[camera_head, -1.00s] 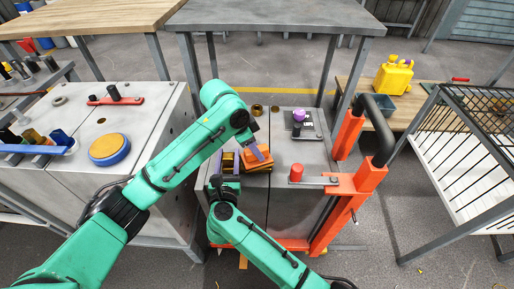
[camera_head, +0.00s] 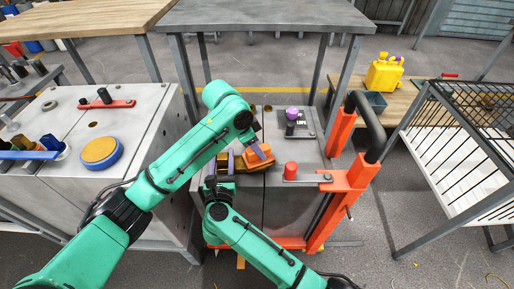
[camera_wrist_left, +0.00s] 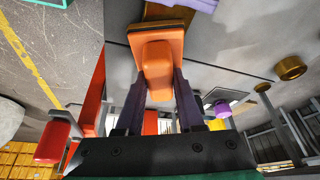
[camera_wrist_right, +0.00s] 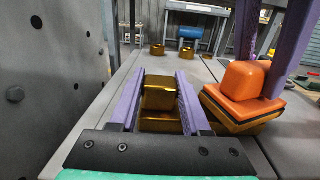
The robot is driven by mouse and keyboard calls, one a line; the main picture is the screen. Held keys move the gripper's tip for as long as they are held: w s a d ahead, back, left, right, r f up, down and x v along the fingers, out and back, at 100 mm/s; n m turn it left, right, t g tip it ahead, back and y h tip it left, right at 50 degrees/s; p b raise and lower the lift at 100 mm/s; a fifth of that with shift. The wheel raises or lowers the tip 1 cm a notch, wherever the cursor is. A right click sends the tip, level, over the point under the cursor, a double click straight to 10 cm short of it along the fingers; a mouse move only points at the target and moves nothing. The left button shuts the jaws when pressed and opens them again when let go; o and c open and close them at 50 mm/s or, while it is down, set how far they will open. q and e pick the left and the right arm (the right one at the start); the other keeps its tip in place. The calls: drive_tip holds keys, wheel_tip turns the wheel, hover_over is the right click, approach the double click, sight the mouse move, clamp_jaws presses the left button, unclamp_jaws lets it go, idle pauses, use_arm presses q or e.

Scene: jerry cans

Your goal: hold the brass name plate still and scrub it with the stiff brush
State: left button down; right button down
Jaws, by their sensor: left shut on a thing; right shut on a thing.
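The stiff brush has an orange block handle (camera_head: 258,154) that also shows in the left wrist view (camera_wrist_left: 157,62). My left gripper (camera_head: 249,153) is shut on the handle with purple fingers (camera_wrist_left: 158,85). The brass name plate (camera_head: 236,168) lies on the grey cart top and shows as a gold block in the right wrist view (camera_wrist_right: 160,120). My right gripper (camera_head: 222,165) is shut on its raised gold part, one purple finger (camera_wrist_right: 158,98) on each side. In the right wrist view the brush (camera_wrist_right: 240,90) is tilted beside the plate, to its right. Whether its bristles touch anything is hidden.
A red knob (camera_head: 291,171) and an orange upright frame with a black handle (camera_head: 365,125) stand right of the plate. A dark item with a purple cap (camera_head: 292,116) is behind. A grey cabinet (camera_head: 50,185) with a blue-rimmed disc (camera_head: 100,152) is left.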

sight(247, 149)
use_arm(q)
drive_tip(key=shift+f, duration=0.15)
drive_tip(key=shift+s+a, duration=0.15)
drive_tip(key=shift+a, duration=1.4)
drive_tip(key=shift+d, duration=1.45)
drive_tip(key=shift+d+r, duration=0.15)
drive_tip(key=shift+r, duration=0.05)
drive_tip(key=shift+a+f, duration=0.1)
drive_tip(key=shift+a, duration=1.4)
drive_tip(key=shift+d, duration=0.4)
